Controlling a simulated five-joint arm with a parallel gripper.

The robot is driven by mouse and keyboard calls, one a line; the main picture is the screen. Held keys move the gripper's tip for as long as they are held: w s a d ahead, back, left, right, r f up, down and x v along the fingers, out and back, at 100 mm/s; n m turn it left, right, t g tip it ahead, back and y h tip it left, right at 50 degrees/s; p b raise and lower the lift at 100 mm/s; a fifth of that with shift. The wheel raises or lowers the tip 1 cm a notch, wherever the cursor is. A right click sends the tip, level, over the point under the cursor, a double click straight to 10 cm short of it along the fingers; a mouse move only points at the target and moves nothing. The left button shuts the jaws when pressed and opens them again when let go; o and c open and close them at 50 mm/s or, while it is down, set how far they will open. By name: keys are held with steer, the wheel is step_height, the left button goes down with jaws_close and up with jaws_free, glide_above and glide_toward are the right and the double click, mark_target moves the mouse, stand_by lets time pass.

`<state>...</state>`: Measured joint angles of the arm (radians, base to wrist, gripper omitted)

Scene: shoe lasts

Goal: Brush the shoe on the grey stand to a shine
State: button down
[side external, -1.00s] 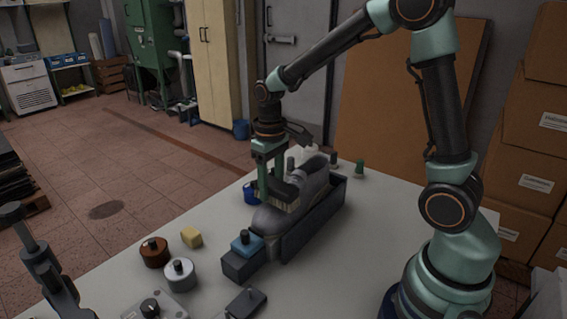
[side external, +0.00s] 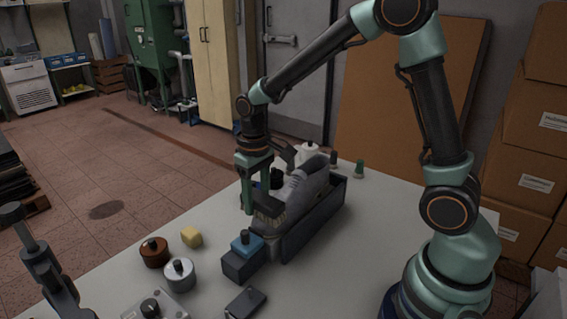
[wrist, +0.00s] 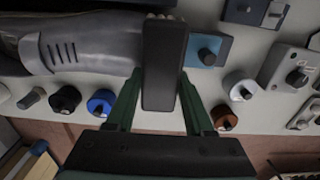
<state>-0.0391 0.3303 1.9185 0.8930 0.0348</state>
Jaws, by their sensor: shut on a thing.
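The grey shoe (side external: 306,184) lies along the dark grey stand (side external: 318,222), its toe end toward the near left. My gripper (side external: 259,193) is shut on a dark brush (side external: 267,204) with pale bristles at the toe end. In the wrist view, the brush (wrist: 164,62) is between my green fingers, its bristles at the toe of the shoe (wrist: 88,48). Brush and gripper hide the toe tip, and I cannot tell whether the bristles touch it.
A blue-topped block (side external: 241,258) stands close off the toe end. A knobbed box (side external: 150,307) and a dark flat piece (side external: 246,302) lie nearer.

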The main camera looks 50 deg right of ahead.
steer(key=shift+w+a+f, duration=0.1)
steer(key=shift+a+f, duration=0.1)
steer(key=shift+a, duration=0.3)
steer(key=shift+r, duration=4.05)
steer(key=w+d, duration=0.5)
steer(key=d, duration=0.3)
steer(key=w+d, duration=0.5)
steer(key=d, duration=0.3)
steer(key=d+f, duration=0.7)
steer(key=d, duration=0.1)
steer(key=shift+f, duration=0.15)
